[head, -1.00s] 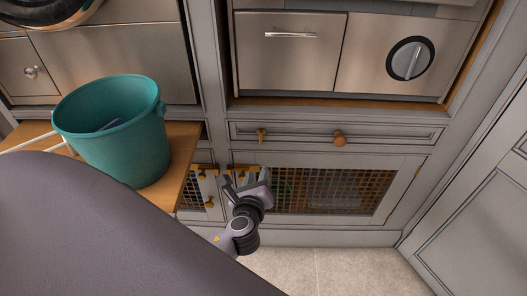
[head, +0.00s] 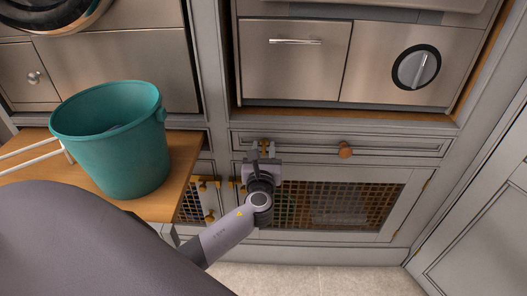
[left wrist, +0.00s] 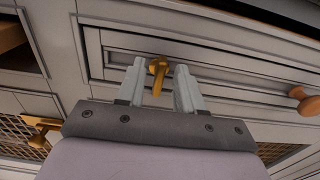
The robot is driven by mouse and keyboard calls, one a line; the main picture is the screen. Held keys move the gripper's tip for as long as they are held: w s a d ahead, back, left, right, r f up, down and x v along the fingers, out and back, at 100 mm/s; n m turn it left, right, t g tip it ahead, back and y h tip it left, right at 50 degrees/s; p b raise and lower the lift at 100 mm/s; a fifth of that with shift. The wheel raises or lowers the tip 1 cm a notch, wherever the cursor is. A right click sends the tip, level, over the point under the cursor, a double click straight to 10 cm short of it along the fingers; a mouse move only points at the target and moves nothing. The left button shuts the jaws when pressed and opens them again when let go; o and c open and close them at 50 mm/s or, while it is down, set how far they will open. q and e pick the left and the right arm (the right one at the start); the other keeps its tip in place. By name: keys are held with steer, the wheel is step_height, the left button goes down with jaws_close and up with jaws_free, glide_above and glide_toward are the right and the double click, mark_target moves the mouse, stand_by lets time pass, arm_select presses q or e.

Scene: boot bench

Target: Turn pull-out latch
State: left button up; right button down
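The brass pull-out latch (left wrist: 158,68) is on the left part of the grey pull-out front (left wrist: 225,68), its handle hanging roughly straight down in the left wrist view. In the head view it is mostly hidden by my left gripper (head: 263,149). My left gripper (left wrist: 160,88) is open, with one pale finger on each side of the latch handle. There is a visible gap beside the handle; I cannot tell whether either finger touches it. The pull-out front looks closed, with a round wooden knob (head: 345,150) to the right of the latch. My right gripper is not in view.
Below is a lattice-panelled cabinet door (head: 330,206) with brass fittings at its left, one seen in the left wrist view as a brass latch (left wrist: 40,128). A teal bucket (head: 112,150) stands on a wooden bench (head: 187,165) at left. The floor (head: 300,279) in front is clear.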

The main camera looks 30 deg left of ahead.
arm_select(q)
jaws_close()
steer(key=shift+f+n, duration=0.1)
steer(key=shift+n, duration=0.2)
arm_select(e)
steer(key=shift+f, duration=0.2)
arm_select(q)
steer(key=n+b, duration=0.1)
steer(key=n, duration=0.2)
steer(key=shift+s+f+n+b, duration=0.1)
steer(key=shift+n+b, duration=0.2)
steer(key=shift+b, duration=0.1)
steer(key=shift+a+f+n+b, duration=0.1)
steer(key=shift+n+b, duration=1.75)
steer(key=shift+n, duration=1.65)
steer(key=shift+a+f+n+b, duration=0.1)
steer(key=shift+n+b, duration=1.75)
steer(key=shift+n, duration=1.65)
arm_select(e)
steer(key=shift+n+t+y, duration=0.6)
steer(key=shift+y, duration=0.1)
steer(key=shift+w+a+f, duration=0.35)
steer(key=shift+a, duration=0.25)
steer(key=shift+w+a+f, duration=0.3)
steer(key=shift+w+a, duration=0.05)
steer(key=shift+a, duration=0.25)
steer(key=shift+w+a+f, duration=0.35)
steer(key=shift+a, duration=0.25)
arm_select(q)
steer(key=shift+r, duration=0.1)
